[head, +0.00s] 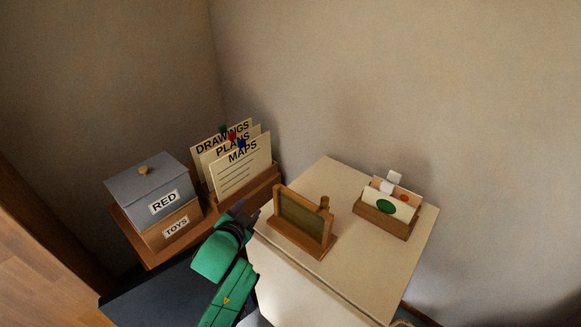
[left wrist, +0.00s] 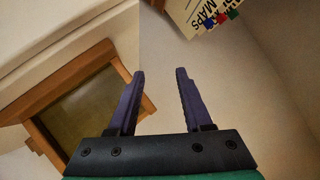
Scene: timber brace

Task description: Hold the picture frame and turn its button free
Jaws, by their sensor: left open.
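The picture frame (head: 303,219) is wooden with a dark panel and stands upright on a wooden base on the cream cabinet top. A small wooden button (head: 324,202) shows at its upper right corner. My left gripper (head: 246,211) is left of the frame, apart from it, beside the cabinet's left edge. In the left wrist view its two purple fingers (left wrist: 160,74) are spread with nothing between them. The frame (left wrist: 78,104) shows there at the left, partly behind the gripper. The button is not clear in that view. My right gripper is not in view.
A wooden card holder (head: 383,223) with several cards stands right of the frame. A grey RED box (head: 150,190) sits on a TOYS box (head: 178,232) at the left, beside a file holder (head: 248,192). The cabinet top (head: 330,178) is clear behind the frame.

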